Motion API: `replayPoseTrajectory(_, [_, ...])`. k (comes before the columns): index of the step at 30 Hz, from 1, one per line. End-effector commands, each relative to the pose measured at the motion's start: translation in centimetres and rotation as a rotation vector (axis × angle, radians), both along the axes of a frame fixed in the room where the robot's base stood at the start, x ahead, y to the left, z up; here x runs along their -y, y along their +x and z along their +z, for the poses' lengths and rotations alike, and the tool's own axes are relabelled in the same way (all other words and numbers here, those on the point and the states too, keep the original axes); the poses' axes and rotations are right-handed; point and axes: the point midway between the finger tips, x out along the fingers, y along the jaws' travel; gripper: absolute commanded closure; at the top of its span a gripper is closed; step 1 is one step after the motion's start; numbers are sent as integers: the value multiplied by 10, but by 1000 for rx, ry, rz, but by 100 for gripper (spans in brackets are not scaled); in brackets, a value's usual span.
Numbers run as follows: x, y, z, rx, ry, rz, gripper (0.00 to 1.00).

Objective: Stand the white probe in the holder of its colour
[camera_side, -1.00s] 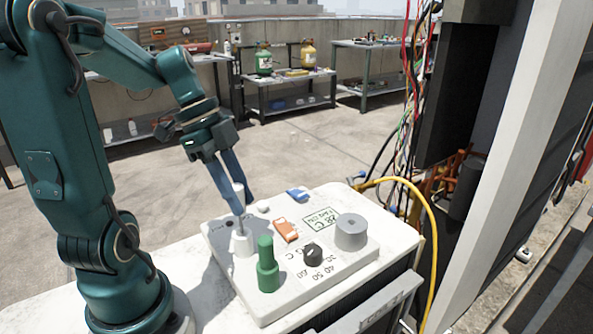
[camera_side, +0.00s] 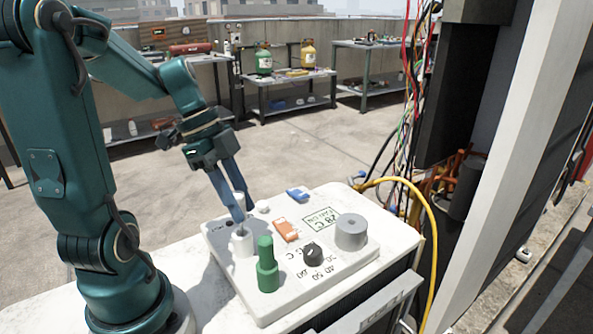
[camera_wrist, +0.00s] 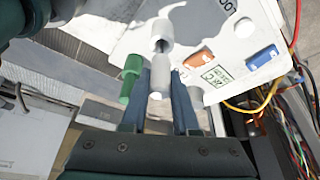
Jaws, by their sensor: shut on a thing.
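My gripper (camera_side: 235,205) is shut on the white probe (camera_side: 239,199), its blue fingers on either side of it. The wrist view shows the probe (camera_wrist: 159,78) between the fingers (camera_wrist: 160,105). The white holder (camera_side: 242,244), a short upright cylinder, stands on the near left of the panel, directly under the probe. In the wrist view the dark mouth of the holder (camera_wrist: 160,34) lies just ahead of the probe's end. The probe's thin tip is at the holder's top; I cannot tell whether it is inside. The probe leans slightly in the side view.
A green stepped cylinder (camera_side: 267,266) stands close beside the white holder. The pale panel (camera_side: 296,289) also carries an orange piece (camera_side: 286,230), a blue piece (camera_side: 298,194), a black knob (camera_side: 312,256) and a grey cylinder (camera_side: 351,232). Cables hang at the right.

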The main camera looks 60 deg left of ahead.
Motion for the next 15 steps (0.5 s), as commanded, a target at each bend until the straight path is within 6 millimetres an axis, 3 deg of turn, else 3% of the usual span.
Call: replayPoseTrajectory(15, [0, 0, -8, 0, 0, 1, 100])
